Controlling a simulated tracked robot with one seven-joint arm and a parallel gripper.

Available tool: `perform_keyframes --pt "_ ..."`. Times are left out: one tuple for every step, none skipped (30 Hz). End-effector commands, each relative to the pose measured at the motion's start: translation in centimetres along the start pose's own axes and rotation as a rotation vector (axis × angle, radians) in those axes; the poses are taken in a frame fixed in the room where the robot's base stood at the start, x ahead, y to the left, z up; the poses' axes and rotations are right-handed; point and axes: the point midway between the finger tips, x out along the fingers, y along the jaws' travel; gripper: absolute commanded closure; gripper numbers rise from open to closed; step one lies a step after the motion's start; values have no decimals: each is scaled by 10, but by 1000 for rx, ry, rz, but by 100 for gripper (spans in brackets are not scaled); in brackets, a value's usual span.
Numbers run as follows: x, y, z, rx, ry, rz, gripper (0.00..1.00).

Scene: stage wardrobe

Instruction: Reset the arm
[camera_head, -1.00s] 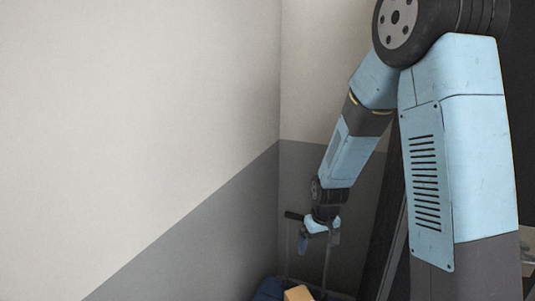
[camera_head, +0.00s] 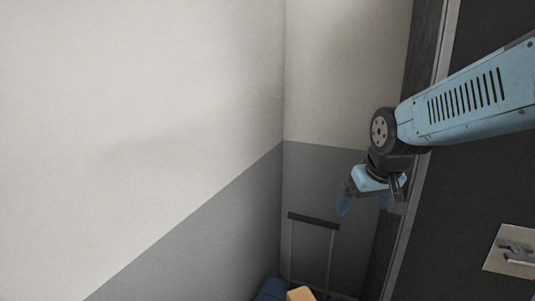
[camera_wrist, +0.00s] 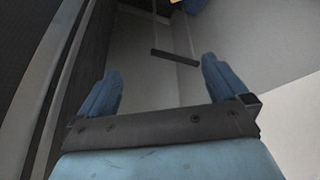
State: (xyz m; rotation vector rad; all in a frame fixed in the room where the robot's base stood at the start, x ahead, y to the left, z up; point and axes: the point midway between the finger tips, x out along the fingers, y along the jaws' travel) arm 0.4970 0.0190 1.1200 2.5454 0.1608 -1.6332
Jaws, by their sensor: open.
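My gripper (camera_head: 364,205) is in the right half of the head view, in front of the dark door frame and the corner of the walls. In the wrist view its two blue fingers (camera_wrist: 160,88) stand wide apart with nothing between them. My arm reaches in from the right edge of the head view, and its wrist bends down toward the gripper.
A trolley with a dark handle (camera_head: 313,220) stands in the corner below my gripper. A blue thing (camera_head: 270,290) and an orange-tan box (camera_head: 301,294) are at its foot. A dark door with a metal handle (camera_head: 517,252) is at right. The left wall is bare.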

Motion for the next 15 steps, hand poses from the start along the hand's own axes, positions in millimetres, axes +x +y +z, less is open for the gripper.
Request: perform_keyframes --pt "-11 2 6 7 16 5 0" --pt "-16 2 9 11 23 7 0" --pt "-23 3 13 15 31 11 0" --pt "-28 4 16 19 37 13 0" --pt "-33 5 19 24 43 16 0" --pt "-40 6 24 30 50 19 0" --pt "-44 6 27 35 54 21 0" --pt "-49 6 30 41 58 23 0" --pt "-55 7 35 51 63 25 0" --pt "-59 7 39 59 65 27 0" --pt "-63 7 43 68 67 29 0" --pt "-69 8 48 80 68 31 0" --pt "-72 8 51 90 69 32 0" --pt "-76 8 55 101 69 33 0" --pt "-80 8 59 114 68 35 0"
